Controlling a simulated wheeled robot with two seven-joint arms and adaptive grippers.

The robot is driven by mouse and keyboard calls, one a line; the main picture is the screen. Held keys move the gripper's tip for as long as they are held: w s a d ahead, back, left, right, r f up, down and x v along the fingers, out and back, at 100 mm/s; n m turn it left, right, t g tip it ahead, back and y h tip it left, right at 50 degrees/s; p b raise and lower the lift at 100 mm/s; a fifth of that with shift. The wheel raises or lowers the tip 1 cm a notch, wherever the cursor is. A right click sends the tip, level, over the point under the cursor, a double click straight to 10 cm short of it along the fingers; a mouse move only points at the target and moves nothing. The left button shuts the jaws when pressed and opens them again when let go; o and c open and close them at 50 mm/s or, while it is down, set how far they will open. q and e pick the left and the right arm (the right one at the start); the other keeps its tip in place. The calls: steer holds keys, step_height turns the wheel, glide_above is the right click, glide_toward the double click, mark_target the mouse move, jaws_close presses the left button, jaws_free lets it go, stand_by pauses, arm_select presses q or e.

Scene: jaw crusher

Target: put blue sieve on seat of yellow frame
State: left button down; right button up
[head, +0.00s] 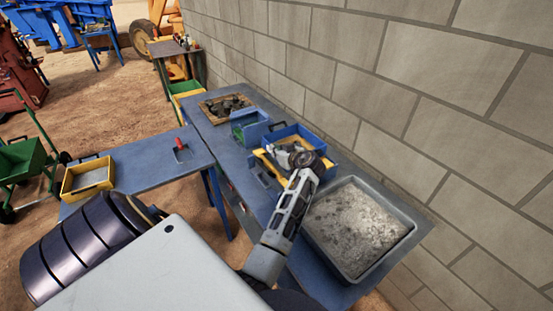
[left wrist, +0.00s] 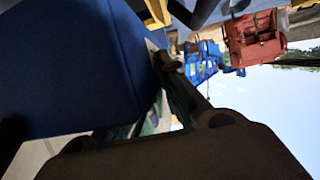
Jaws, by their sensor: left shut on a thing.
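The blue sieve (head: 313,141), a box with a black handle, is at the yellow frame (head: 265,160) on the blue bench. My left gripper (head: 299,158) is shut on the sieve's near side. In the left wrist view the sieve's blue wall (left wrist: 70,75) fills the left side, against the fingers (left wrist: 168,62). The gripper hides part of the sieve and the frame. I cannot tell whether the sieve touches the seat or hangs just above it. My right gripper is not in view.
A grey tray of grey powder (head: 355,228) stands right of my left gripper. A blue box (head: 250,125) and a wooden tray of dark rocks (head: 226,106) are farther back. A yellow sieve (head: 88,176) and a red-handled tool (head: 180,147) lie on the side table. A block wall (head: 420,90) bounds the bench.

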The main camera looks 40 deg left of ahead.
arm_select(q)
steer(key=shift+f, duration=1.8)
steer(key=shift+f, duration=0.15)
steer(key=c, duration=1.6)
jaws_free()
steer(key=shift+c, duration=0.2)
